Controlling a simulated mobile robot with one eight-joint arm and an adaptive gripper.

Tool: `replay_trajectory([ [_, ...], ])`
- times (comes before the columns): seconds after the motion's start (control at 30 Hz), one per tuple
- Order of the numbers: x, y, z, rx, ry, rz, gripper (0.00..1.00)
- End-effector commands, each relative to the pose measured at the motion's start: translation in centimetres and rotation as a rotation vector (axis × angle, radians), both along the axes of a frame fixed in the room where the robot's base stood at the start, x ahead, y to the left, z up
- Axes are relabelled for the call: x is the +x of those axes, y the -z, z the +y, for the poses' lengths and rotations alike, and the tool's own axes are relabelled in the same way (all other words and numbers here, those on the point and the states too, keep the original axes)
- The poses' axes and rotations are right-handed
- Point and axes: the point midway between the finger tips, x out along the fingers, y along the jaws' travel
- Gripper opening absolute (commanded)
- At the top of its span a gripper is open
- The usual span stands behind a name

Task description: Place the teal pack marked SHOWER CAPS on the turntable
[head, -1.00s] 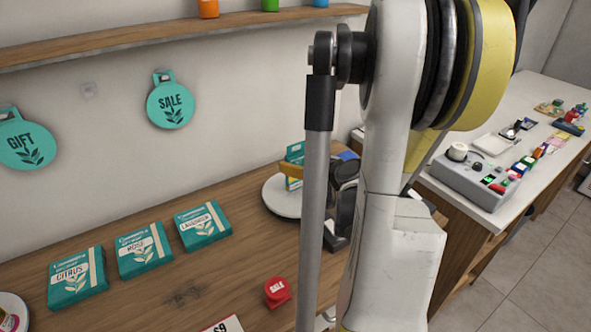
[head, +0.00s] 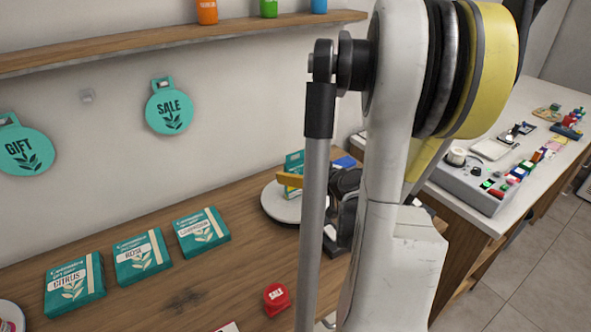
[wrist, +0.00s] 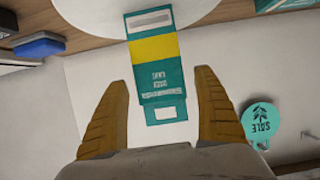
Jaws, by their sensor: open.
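The teal pack (head: 295,160) with a yellow band stands upright on the white turntable (head: 277,207) at the back of the wooden counter. In the wrist view the pack (wrist: 158,82) shows inverted print too small to read surely and a hang-hole tab. The turntable (wrist: 85,14) is the white disc at the top there. My gripper (wrist: 162,80) is open, its two tan fingers apart on either side of the pack with gaps showing. In the head view my arm hides much of the gripper (head: 290,180) and part of the turntable.
Teal boxes marked CITRUS (head: 74,285), ROSE (head: 142,257) and LAVENDER (head: 202,232) lie left of the turntable. A red SALE item (head: 277,299) is near the front. A blue item (head: 344,162) sits behind. A SALE sign (head: 169,107) hangs on the wall.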

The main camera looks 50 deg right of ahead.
Motion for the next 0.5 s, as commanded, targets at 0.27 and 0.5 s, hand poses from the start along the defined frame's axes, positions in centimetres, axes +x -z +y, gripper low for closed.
replay_trajectory([
  [0.27, -5.8, -2.8, 1.7, -0.001, 0.006, -0.001, 0.8],
  [0.5, -8.9, -4.0, 2.7, -0.001, 0.003, -0.001, 0.8],
])
